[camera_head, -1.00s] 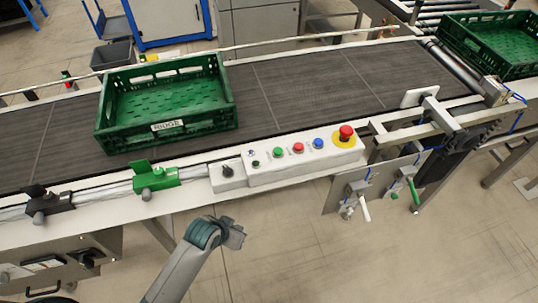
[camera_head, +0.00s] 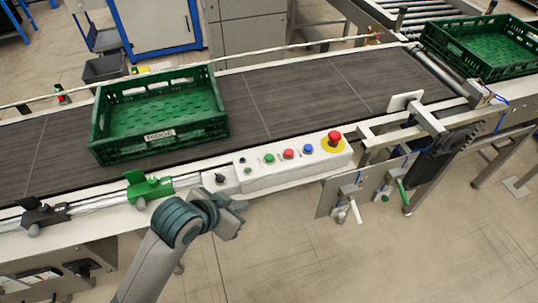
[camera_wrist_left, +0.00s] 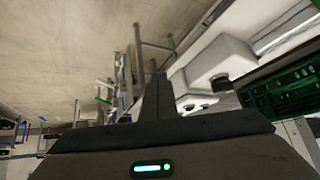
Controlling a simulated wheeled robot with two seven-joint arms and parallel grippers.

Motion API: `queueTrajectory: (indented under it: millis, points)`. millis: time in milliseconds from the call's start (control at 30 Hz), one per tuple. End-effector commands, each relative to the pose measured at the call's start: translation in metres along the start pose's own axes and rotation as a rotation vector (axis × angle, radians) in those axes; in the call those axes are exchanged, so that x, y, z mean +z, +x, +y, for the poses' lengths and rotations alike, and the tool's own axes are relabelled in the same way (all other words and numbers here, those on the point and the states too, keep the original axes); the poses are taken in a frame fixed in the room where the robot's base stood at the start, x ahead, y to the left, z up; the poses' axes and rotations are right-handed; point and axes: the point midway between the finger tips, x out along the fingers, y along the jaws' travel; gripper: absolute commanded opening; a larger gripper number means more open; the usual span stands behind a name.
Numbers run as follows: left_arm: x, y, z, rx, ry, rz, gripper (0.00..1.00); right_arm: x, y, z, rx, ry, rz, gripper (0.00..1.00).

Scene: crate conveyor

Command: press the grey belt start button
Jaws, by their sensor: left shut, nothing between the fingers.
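The white control box (camera_head: 290,174) on the belt's near edge carries a green button (camera_head: 269,158), a red button (camera_head: 288,154), a blue button (camera_head: 307,149) and a red mushroom button (camera_head: 334,138) on yellow. My left gripper (camera_head: 235,222) is shut and empty, in front of and below the box's left end in the head view. In the left wrist view, its fingers (camera_wrist_left: 158,92) point towards the conveyor's side, apart from the white housing (camera_wrist_left: 218,62). My right gripper is not in view.
A green crate (camera_head: 102,152) stands on the dark belt (camera_head: 290,100). Another green crate (camera_head: 462,66) is at the far right. A green clamp (camera_head: 150,188) and a black clamp (camera_head: 42,216) sit on the near rail. Floor at lower right is clear.

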Motion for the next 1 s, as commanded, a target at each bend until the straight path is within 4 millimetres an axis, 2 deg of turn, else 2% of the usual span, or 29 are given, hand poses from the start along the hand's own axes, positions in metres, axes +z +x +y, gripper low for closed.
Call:
queueTrajectory:
  millis: [33, 267, 600, 1000]
  points:
    - [-0.010, -0.007, 0.001, 0.003, 0.022, 0.015, 0.00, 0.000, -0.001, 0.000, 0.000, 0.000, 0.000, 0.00]
    - [-0.049, -0.003, 0.002, 0.024, 0.123, 0.059, 0.00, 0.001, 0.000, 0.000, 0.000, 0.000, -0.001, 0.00]
    - [-0.115, -0.008, 0.002, 0.045, 0.326, 0.117, 0.00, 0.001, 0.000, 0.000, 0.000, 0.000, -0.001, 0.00]
    - [-0.175, -0.019, -0.010, 0.030, 0.562, 0.127, 0.00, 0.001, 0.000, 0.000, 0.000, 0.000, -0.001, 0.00]
